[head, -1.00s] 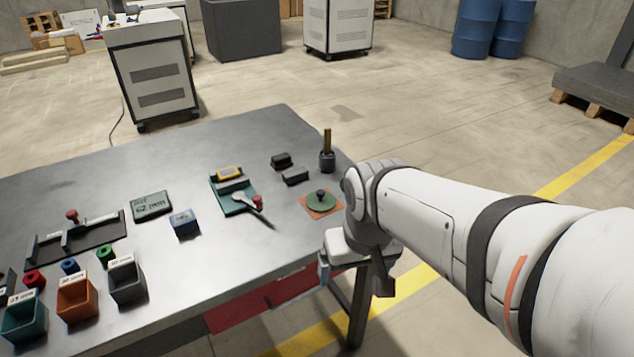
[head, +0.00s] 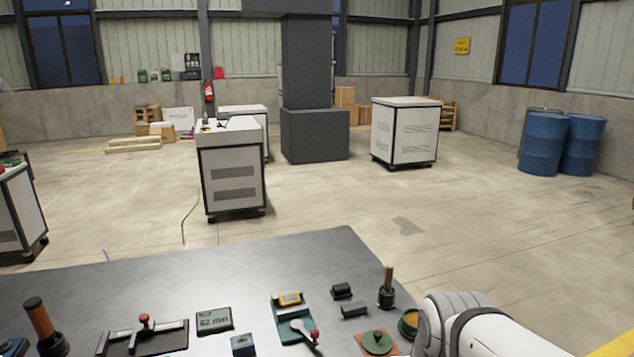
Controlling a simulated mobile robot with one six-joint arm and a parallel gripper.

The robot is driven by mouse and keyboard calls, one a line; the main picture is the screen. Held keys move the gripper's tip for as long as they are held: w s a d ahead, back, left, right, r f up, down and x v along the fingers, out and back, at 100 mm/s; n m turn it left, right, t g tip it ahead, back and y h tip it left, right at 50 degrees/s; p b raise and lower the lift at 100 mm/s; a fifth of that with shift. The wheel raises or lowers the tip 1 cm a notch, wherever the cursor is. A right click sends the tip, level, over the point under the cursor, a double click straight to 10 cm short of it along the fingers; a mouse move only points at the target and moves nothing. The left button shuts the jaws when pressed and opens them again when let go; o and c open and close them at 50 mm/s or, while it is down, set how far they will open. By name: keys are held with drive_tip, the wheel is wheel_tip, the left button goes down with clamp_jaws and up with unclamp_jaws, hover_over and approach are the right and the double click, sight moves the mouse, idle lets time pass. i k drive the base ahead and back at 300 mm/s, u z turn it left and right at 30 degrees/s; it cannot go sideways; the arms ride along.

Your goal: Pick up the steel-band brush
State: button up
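Two upright handled things could be the brush, and I cannot make out a steel band on either. One is a dark cylinder with a thin tan handle (head: 387,285), at the right end of the grey metal table (head: 250,262). The other has a thick brown handle with a black tip (head: 42,322) on a dark base, at the table's left, cut by the picture's lower edge. My white arm comes in at the bottom right, beside the table's right end. My gripper is below the picture and not in view.
Two small dark blocks (head: 342,291), a green round piece with a knob (head: 377,342) and a round tin (head: 409,322) crowd near the tan handle. A green tray (head: 293,318) and a display (head: 214,320) stand further left. The table's back is clear.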

sight(388, 277)
drive_tip(key=k, duration=0.8)
drive_tip(key=z, duration=0.55)
drive_tip(key=i, duration=1.6)
drive_tip(key=u, duration=0.8)
